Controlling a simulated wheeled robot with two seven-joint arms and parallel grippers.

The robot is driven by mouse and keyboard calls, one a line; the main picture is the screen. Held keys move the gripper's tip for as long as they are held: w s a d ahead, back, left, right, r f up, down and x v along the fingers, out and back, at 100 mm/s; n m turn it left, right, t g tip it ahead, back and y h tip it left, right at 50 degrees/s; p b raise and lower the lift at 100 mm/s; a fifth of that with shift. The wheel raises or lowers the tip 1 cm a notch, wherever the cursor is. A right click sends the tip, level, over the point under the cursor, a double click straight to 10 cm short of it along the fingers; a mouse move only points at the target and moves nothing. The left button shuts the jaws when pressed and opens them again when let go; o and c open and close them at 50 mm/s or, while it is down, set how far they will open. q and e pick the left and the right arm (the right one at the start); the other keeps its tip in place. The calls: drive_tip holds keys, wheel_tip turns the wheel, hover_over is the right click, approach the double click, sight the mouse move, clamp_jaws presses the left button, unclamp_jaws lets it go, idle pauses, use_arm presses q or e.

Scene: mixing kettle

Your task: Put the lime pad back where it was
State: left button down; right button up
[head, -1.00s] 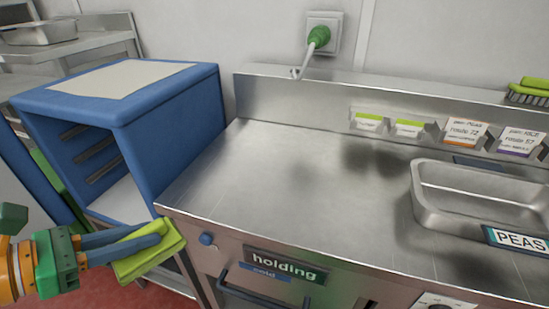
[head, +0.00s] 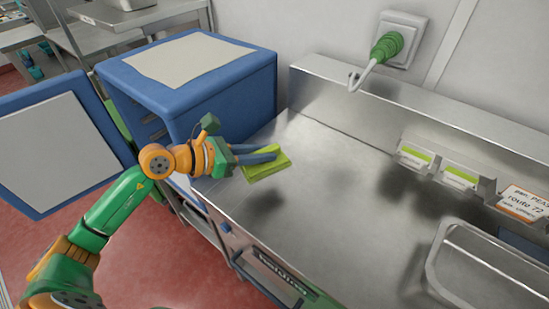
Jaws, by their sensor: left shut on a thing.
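The lime pad (head: 266,171) is a flat yellow-green block. It shows over the left part of the steel counter (head: 330,190), near the counter's left edge. My left gripper (head: 262,154) is shut on the lime pad, with its blue-grey fingers over the pad's upper side. I cannot tell whether the pad touches the counter or hangs just above it. My right gripper is not in view.
A blue cabinet (head: 243,68) with its door (head: 50,155) swung open stands left of the counter. A steel pan (head: 470,265) sits at the lower right. Label cards (head: 415,157) line the back ledge. The middle counter is clear.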

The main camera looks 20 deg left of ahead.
use_arm(q)
drive_tip(key=w+f, duration=0.1)
drive_tip(key=d+f, duration=0.1)
drive_tip(key=w+d+f, duration=0.1)
drive_tip(key=f, duration=0.1)
drive_tip(key=shift+w+d, duration=0.15)
drive_tip(key=shift+w, duration=0.2)
wheel_tip(320, 180, down, 3)
drive_tip(key=shift+s+r, duration=0.1)
drive_tip(key=shift+f, duration=0.35)
drive_tip(key=c, duration=0.8)
unclamp_jaws()
drive_tip(key=shift+o, duration=0.2)
drive_tip(key=shift+r, duration=0.1)
